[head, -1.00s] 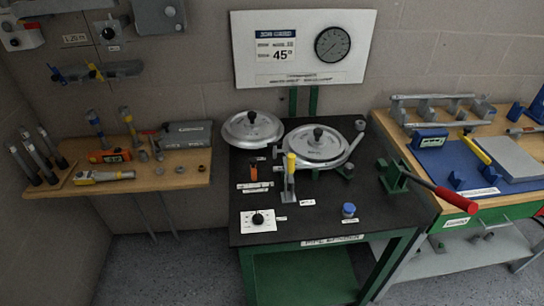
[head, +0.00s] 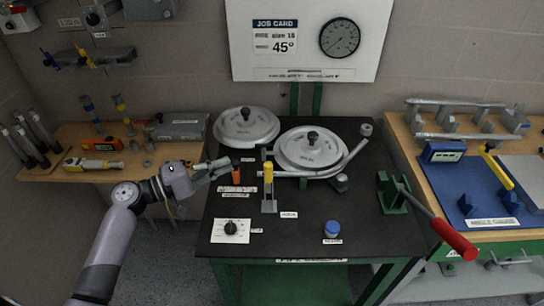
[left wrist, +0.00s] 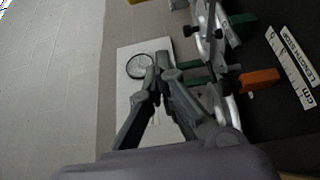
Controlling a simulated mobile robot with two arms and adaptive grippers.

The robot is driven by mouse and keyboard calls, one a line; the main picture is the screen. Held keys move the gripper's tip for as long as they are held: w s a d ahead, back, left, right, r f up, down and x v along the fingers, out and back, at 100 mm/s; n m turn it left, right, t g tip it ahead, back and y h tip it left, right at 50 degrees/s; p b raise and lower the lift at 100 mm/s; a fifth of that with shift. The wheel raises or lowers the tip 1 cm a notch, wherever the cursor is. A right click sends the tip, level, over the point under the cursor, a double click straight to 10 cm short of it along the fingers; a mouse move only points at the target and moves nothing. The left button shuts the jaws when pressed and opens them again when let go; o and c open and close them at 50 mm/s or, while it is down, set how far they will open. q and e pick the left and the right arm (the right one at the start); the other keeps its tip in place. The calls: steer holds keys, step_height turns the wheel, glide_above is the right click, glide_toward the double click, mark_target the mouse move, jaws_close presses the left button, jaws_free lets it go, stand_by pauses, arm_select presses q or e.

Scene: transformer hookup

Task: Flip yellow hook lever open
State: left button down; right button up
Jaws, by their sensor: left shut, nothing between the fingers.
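The yellow-topped hook lever (head: 268,171) stands upright on a grey bracket near the middle of the black bench, in front of the round metal disc and its bent tube. The hook label lies to its right. My left gripper (head: 226,164) reaches in from the left and is shut and empty, above the bench's left side. It is left of the lever and apart from it, close to the orange-handled part (head: 236,175). In the left wrist view the closed fingers (left wrist: 160,62) show; I cannot make out the yellow lever there. My right gripper is not in view.
Metal discs (head: 247,126) and (head: 311,150) sit on the bench, with a bent tube (head: 345,160) around the right one. A white dial box (head: 231,231), a blue knob (head: 332,229) and a red-handled lever (head: 452,238) stand nearer.

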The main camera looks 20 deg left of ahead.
mark_target(268, 173)
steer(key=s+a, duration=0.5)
arm_select(q)
steer(key=w+d+p, duration=0.3)
steer(key=d+p, duration=0.3)
steer(key=d, duration=0.2)
steer(key=shift+p, duration=0.3)
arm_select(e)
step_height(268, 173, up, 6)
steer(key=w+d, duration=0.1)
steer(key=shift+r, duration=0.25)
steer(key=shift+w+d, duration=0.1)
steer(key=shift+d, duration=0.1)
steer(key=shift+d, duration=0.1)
